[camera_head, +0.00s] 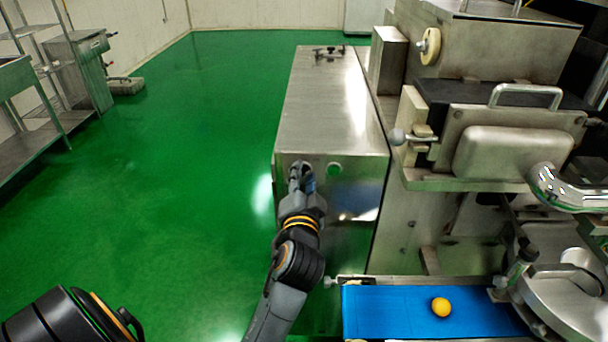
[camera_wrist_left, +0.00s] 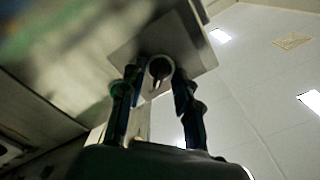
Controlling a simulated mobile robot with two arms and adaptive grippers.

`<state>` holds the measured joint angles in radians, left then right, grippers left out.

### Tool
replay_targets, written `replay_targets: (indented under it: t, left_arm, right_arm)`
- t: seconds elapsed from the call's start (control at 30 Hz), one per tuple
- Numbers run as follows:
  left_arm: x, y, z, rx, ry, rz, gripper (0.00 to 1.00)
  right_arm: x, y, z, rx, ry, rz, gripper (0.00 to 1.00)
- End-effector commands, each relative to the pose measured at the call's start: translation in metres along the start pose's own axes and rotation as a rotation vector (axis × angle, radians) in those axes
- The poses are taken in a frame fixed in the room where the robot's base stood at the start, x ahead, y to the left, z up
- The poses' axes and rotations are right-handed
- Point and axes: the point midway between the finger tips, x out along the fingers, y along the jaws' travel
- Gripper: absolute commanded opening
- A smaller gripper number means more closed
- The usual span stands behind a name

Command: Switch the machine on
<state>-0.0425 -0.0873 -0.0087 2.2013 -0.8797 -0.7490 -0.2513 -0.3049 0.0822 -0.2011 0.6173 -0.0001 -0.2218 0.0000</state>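The machine's steel cabinet (camera_head: 335,100) stands in the middle of the head view. A round green button (camera_head: 334,169) is on its near face. My left gripper (camera_head: 301,172) is at that face, just left of the green button, and hides what is directly behind it. In the left wrist view, a round dark switch knob (camera_wrist_left: 160,68) sits on a square metal plate (camera_wrist_left: 190,40). The left gripper's fingers (camera_wrist_left: 157,80) are apart, one on each side of the knob. I cannot tell whether they touch it. My right gripper is not in view.
A blue conveyor belt (camera_head: 390,312) with a yellow-orange ball (camera_head: 441,307) is at the lower right. The machine's steel housing (camera_head: 500,120) and a curved metal pipe (camera_head: 565,190) fill the right. The green floor (camera_head: 170,190) is open on the left, up to steel shelving (camera_head: 75,75).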

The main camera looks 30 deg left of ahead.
Motion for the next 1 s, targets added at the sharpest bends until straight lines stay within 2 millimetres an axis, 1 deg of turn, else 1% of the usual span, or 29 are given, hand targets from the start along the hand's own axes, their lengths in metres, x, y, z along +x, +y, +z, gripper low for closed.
replay_targets:
  t: [0.03, 0.07, 0.1, 0.2, 0.47, 0.67, 0.87, 1.0]
  left_arm:
    - [0.0, 0.0, 0.0, 0.0, 0.0, 0.0, 0.32]
    - [0.0, 0.0, 0.0, 0.0, 0.0, 0.0, 0.28]
    - [0.0, 0.0, 0.0, 0.0, 0.0, 0.0, 0.2]
    - [0.0, 0.0, 0.0, 0.0, 0.0, 0.0, 0.0]
    - [0.0, 0.0, 0.0, 0.003, 0.0, 0.0, 0.0]
    - [0.0, -0.001, -0.001, 0.046, 0.0, 0.001, 0.0]
    - [0.0, -0.002, -0.002, 0.163, -0.001, 0.002, 0.0]
    - [0.0, -0.003, -0.003, 0.283, 0.0, 0.002, 0.0]
  right_arm:
    - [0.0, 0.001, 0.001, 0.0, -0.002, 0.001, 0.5]
    - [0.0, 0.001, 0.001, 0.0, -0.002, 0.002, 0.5]
    - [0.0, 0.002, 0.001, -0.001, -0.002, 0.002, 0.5]
    - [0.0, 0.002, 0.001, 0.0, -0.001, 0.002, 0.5]
    - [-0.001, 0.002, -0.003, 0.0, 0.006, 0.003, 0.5]
    - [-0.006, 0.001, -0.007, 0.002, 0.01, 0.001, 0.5]
    - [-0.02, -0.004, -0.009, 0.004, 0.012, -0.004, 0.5]
    - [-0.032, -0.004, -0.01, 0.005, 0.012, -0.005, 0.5]
